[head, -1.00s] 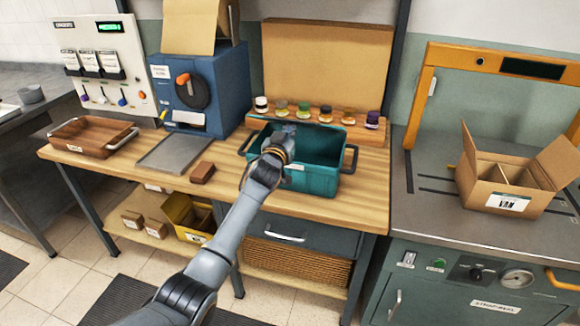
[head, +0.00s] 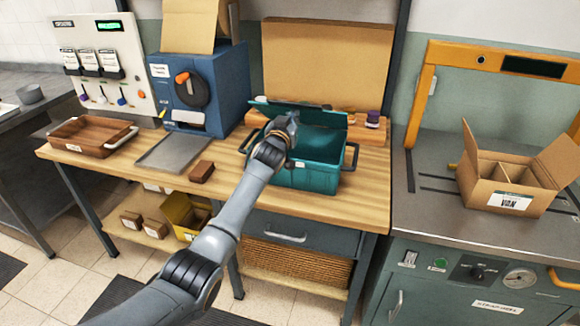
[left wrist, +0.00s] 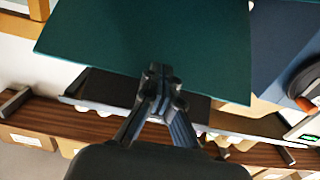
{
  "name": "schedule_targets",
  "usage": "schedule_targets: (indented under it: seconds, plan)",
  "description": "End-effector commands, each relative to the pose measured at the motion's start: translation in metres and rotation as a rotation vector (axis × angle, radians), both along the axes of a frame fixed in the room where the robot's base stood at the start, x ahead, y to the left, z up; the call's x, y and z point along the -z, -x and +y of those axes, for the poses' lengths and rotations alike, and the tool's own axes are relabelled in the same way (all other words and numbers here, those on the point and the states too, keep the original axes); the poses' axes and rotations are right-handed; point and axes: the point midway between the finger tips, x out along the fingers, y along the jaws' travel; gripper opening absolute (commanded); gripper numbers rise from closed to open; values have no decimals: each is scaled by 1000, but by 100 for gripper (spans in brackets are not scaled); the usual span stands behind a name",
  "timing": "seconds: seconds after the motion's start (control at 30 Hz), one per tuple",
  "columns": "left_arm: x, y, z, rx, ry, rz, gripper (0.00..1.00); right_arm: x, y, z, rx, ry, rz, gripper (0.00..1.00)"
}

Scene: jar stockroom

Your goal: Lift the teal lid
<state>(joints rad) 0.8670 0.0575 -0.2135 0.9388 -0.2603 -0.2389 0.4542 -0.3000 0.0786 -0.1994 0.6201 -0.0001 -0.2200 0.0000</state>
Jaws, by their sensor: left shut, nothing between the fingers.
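The teal bin (head: 315,178) stands on the wooden bench with black handles at its sides. Its teal lid (head: 325,115) is up at the bin's back edge, tilted, and hides most of the jars behind. In the left wrist view the lid (left wrist: 150,35) is a broad flat panel just past my fingers. My left gripper (head: 293,118) is over the bin by the lid; its fingertips are small and partly hidden in the head view. In the left wrist view my left gripper (left wrist: 160,75) is shut and empty, with its tips at the lid's edge. My right gripper is not in view.
Behind the bin is a wooden jar rack (head: 372,130) with a purple jar (head: 373,117) showing. A blue machine (head: 197,90), metal plate (head: 173,151), brown block (head: 202,171) and wooden tray (head: 93,136) are to the left. An open carton (head: 512,178) stands right.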

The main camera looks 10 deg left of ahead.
Motion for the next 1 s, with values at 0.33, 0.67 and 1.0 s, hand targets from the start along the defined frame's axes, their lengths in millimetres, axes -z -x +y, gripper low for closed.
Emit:
schedule_targets:
  seconds: [0.33,0.67,1.0]
  plan:
    - [-10,-22,-1,0,-1,-1,0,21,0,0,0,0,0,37]
    - [-16,-28,-1,0,-2,0,0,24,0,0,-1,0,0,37]
    - [-15,-34,-1,0,-1,-1,0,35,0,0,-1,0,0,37]
